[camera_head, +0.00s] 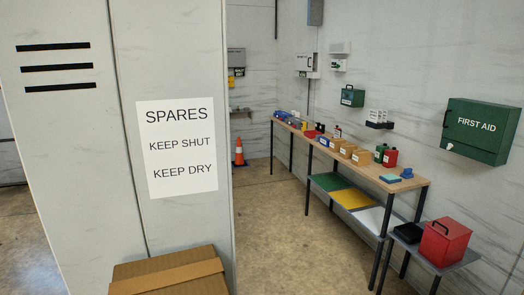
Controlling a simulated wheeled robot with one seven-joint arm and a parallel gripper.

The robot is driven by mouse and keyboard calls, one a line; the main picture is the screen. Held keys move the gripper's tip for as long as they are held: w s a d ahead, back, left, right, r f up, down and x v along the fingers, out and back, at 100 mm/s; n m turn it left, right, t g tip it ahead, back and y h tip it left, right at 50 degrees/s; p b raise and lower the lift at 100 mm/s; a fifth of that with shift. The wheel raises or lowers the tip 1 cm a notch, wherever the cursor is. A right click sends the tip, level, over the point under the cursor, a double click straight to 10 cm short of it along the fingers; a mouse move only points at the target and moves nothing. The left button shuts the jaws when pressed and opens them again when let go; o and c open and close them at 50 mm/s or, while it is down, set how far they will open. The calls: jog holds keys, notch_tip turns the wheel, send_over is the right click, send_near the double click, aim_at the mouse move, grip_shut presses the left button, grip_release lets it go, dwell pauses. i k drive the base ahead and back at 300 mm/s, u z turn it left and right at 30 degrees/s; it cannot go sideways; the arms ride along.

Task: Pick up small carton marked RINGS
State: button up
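Several small brown cartons stand in a row on the long workbench (403,185) along the right wall. One is a carton nearer me (361,158), with another carton (347,151) just behind it. Any markings on them are too small to read, so I cannot tell which one is marked RINGS. My gripper is not in this view.
A grey locker with a SPARES sign (178,148) fills the left foreground. A large cardboard box (170,275) sits at its foot. A red box (444,242) stands on a low shelf at right. An orange cone (239,152) stands behind. The middle floor is clear.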

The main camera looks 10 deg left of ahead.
aim_at(346, 150)
jog(key=u, duration=3.35)
jog(key=i, duration=3.7)
jog(key=z, duration=3.2)
jog(key=i, duration=4.05)
